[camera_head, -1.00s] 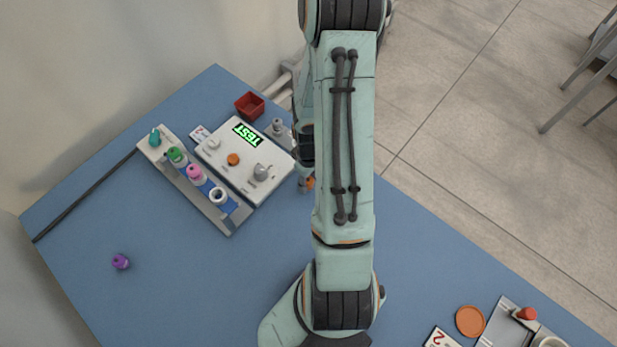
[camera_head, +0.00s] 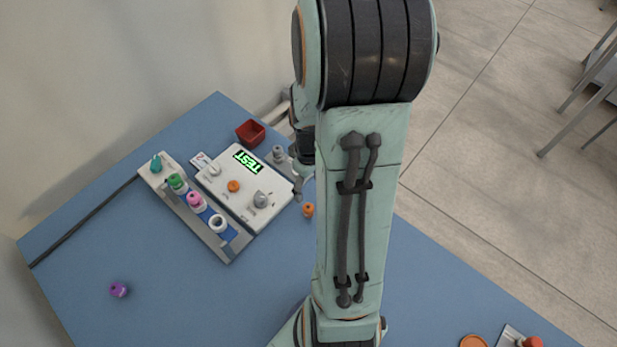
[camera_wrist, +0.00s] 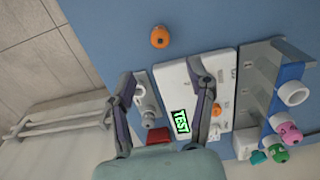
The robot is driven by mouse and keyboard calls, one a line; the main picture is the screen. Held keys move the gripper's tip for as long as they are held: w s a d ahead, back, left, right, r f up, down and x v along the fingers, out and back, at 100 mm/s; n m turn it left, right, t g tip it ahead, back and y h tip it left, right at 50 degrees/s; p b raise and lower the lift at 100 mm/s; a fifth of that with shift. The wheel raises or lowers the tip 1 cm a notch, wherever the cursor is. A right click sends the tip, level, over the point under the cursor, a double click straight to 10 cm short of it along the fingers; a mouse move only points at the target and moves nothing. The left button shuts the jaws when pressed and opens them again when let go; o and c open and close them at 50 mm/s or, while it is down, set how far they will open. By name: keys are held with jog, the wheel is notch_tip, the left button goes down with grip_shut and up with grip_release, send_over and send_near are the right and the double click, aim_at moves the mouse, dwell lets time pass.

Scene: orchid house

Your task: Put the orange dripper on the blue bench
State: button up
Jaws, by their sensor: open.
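The small orange dripper (camera_head: 308,210) stands on the blue bench (camera_head: 160,300), just right of the white panel's corner. It also shows in the wrist view (camera_wrist: 160,37), beyond my fingertips, with nothing touching it. My gripper (camera_wrist: 162,72) is open and empty, its two fingers spread apart with a gap to the dripper. In the head view my gripper (camera_head: 303,188) is partly hidden behind my arm, just above the dripper in the picture.
A white panel (camera_head: 228,167) with a TEST display and an orange knob lies beside a rack (camera_head: 216,240) holding several coloured pieces. A red box (camera_head: 250,132) and a grey fixture (camera_head: 279,154) stand behind. A purple piece (camera_head: 119,289) stands left. An orange disc (camera_head: 473,343) lies lower right.

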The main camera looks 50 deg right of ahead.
jog(key=a+r, duration=0.9)
jog(key=a, duration=0.3)
jog(key=s+a+r+n, duration=0.1)
jog(key=s+a+r, duration=0.3)
jog(key=s+a, duration=0.3)
jog(key=shift+s+a+y, duration=0.2)
jog(key=shift+a+y, duration=0.1)
jog(key=shift+y, duration=0.1)
